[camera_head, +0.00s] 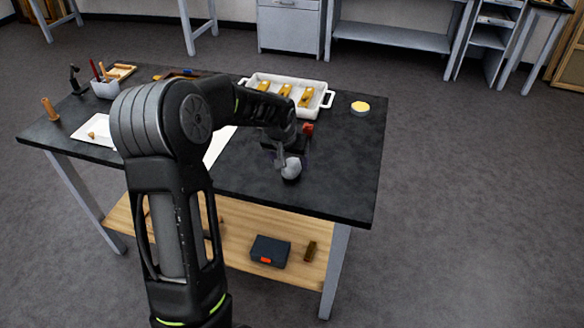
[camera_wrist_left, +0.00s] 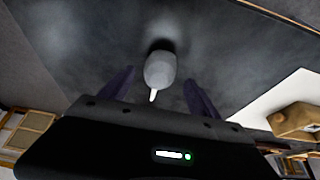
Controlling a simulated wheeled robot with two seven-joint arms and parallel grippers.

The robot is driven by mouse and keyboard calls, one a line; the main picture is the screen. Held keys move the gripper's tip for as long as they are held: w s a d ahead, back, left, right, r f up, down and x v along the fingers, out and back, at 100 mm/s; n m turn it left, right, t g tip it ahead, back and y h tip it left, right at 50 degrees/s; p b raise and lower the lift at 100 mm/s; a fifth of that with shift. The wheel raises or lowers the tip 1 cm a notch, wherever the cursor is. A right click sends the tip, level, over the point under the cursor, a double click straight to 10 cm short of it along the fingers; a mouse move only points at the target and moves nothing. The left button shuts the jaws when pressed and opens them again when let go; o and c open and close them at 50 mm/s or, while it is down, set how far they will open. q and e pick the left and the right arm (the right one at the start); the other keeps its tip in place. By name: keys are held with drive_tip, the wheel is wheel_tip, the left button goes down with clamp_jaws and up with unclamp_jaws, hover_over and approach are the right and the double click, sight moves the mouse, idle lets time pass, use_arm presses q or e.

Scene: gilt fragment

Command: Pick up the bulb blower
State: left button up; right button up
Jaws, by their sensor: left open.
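The bulb blower (camera_head: 291,169) is a grey rounded bulb standing on the dark tabletop (camera_head: 340,185), near its front right part. In the left wrist view the blower (camera_wrist_left: 160,68) shows a pale narrow nozzle that points toward my gripper. My left gripper (camera_head: 283,157) is just beside the blower in the head view, coming from above. In the wrist view my left gripper (camera_wrist_left: 160,84) is open, with one dark finger on each side of the blower and gaps on both sides. I cannot tell how deep the fingers reach around it. My right gripper is not in view.
A white two-handled tray (camera_head: 322,102) with gilt pieces stands behind. A small red object (camera_head: 308,128) is close behind the gripper, and a round yellow-topped tin (camera_head: 360,108) is at back right. A pen cup (camera_head: 105,89) stands at left. The tabletop right of the blower is clear.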

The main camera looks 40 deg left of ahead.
sight(291, 163)
use_arm(q)
drive_tip(key=p+x, duration=0.1)
drive_tip(key=x, duration=0.3)
drive_tip(key=shift+w+r, duration=0.1)
drive_tip(key=shift+c, duration=0.2)
clamp_jaws()
wheel_tip(291, 163, up, 10)
drive_tip(key=shift+r+b, duration=0.1)
drive_tip(key=shift+b, duration=0.95)
idle(0.6)
